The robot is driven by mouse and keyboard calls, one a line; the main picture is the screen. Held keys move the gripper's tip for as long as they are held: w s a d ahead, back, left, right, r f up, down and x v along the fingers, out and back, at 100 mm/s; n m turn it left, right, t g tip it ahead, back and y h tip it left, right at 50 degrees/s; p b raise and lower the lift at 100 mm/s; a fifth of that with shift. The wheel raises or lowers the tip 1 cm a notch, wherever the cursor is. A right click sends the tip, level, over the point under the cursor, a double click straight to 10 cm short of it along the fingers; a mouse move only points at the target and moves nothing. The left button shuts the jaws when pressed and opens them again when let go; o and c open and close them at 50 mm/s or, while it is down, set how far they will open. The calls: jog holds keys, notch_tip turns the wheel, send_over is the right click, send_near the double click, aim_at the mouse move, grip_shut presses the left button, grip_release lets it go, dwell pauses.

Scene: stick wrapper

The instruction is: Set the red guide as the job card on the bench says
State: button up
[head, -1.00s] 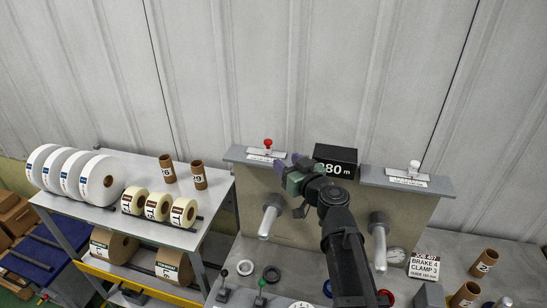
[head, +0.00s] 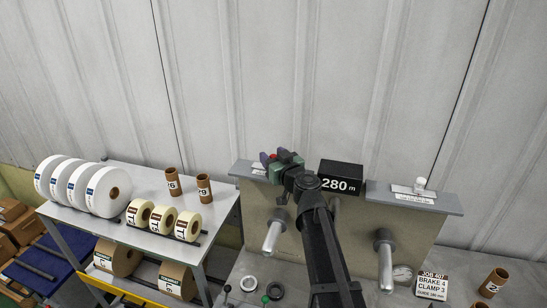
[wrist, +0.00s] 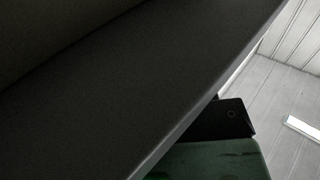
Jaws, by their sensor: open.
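The job card (head: 432,285) stands on the bench at the lower right. It reads BRAKE 4 and CLAMP 3, with a smaller guide line in mm that is hard to read. The wrist view shows a dark surface and the green gripper body (wrist: 215,160), no knob.
A black counter (head: 341,177) reading 280 m stands right of my gripper. A white knob (head: 420,184) sits on the right ledge. Two grey spindles (head: 272,237) stick out below. A shelf (head: 150,236) with white and cream rolls stands left. Brown cores (head: 492,282) stand at the right.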

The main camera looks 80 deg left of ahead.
jog(key=shift+c, duration=0.5)
grip_shut()
jog(key=shift+w+d, duration=0.3)
jog(key=shift+w, duration=0.3)
jog(key=shift+w+d, duration=0.3)
jog(key=shift+w, duration=0.25)
jog(key=shift+o, duration=0.5)
grip_release()
jog(key=shift+s, duration=0.1)
